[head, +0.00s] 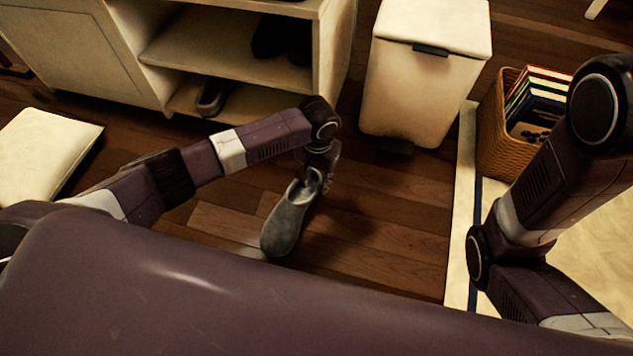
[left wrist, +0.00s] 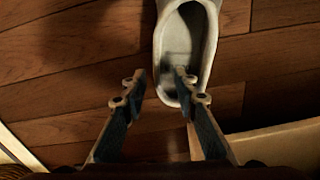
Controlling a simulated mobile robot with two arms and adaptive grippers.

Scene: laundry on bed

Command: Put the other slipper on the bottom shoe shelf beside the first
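A grey slipper (head: 287,222) appears to lie on the wooden floor, its toe toward the bottom of the head view and its opening toward my left gripper (head: 318,178). In the left wrist view, the slipper (left wrist: 202,48) has its opening between and beyond the fingers. My left gripper (left wrist: 161,82) is open: one finger is over the slipper's opening, the other outside its left edge, with the side wall between them. Contact cannot be told. The first slipper (head: 211,95) sits on the bottom shelf (head: 245,106) of the shoe cabinet. My right gripper is out of view.
Dark shoes (head: 281,38) stand on the shelf above (head: 205,50). A cream bin (head: 418,85) stands right of the cabinet. A wicker basket (head: 497,140) with books is farther right. A pale cushion (head: 42,150) lies at left. Floor before the bin is clear.

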